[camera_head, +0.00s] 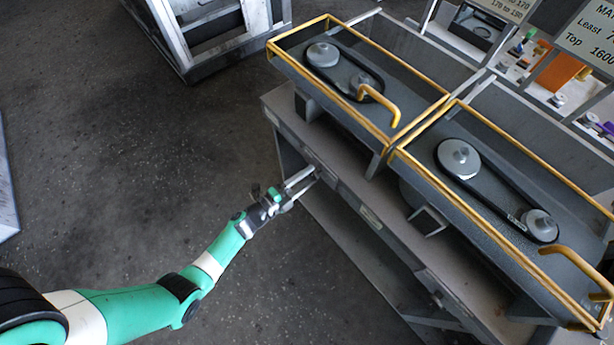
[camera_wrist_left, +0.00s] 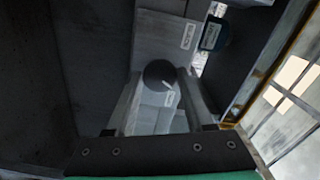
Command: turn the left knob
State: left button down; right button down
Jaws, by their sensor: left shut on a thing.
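The left knob (camera_wrist_left: 160,73) is round and dark with a pale pointer line. My right gripper is in neither view.
The grey bench (camera_head: 360,212) carries two yellow-edged housings, a left one (camera_head: 290,60) and a right one (camera_head: 480,205), with belts and pulleys. A small dark fitting (camera_head: 437,299) is farther right on the bench front. Open floor (camera_head: 150,180) lies left.

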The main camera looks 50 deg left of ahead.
pick_arm(q)
jog(key=shift+c, duration=1.4)
grip_release()
jog(key=shift+s, duration=0.1)
jog(key=s+p, duration=0.3)
jog(key=s, duration=0.8)
jog(key=shift+s+a, duration=0.2)
jog(key=shift+s, duration=0.05)
